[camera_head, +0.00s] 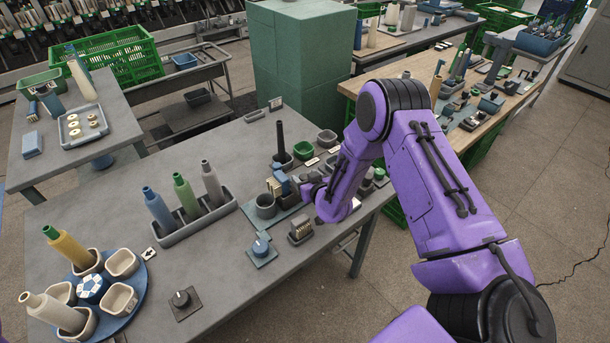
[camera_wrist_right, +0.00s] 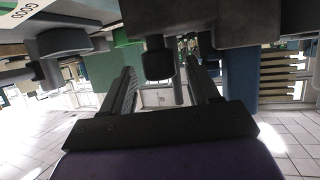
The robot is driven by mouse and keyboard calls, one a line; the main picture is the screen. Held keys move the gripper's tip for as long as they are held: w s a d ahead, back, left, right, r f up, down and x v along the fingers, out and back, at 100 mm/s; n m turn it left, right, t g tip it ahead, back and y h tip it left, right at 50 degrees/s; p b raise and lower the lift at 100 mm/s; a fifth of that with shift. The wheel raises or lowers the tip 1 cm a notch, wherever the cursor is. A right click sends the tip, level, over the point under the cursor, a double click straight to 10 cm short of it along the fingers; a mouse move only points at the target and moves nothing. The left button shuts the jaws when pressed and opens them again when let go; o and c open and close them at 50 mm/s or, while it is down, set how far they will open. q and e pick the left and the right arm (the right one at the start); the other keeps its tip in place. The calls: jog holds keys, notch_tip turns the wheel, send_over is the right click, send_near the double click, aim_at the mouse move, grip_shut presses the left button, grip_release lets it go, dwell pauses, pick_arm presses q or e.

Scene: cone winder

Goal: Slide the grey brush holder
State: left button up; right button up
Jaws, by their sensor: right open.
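A small dark grey holder with a pale bristled brush block (camera_head: 300,229) stands near the table's front right edge; I take it to be the brush holder, but cannot be sure. My right gripper (camera_head: 313,190) is over the table's right part, just behind this holder, partly hidden by my purple wrist. In the right wrist view its two fingers (camera_wrist_right: 165,88) are apart. A dark knob-like part (camera_wrist_right: 158,62) shows between them, seemingly untouched; I cannot tell what it belongs to. My left gripper is not in view.
A tray of three bottles (camera_head: 196,224) and a blue turntable (camera_head: 124,327) stand left. The table (camera_head: 215,275) is clear at front middle.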

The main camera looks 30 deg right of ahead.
jog(key=shift+x, duration=1)
jog(key=shift+s+a+r, duration=0.1)
jog(key=shift+s+r, duration=0.05)
jog(key=shift+s, duration=0.3)
jog(key=c, duration=0.3)
grip_shut()
jog(key=d+b, duration=0.1)
jog(key=d, duration=0.3)
jog(key=shift+d, duration=0.25)
jog(key=shift+r, duration=0.1)
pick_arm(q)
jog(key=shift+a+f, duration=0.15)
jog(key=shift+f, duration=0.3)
pick_arm(e)
jog(key=shift+w+a, duration=0.1)
jog(key=shift+w, duration=0.15)
jog(key=shift+r, duration=0.1)
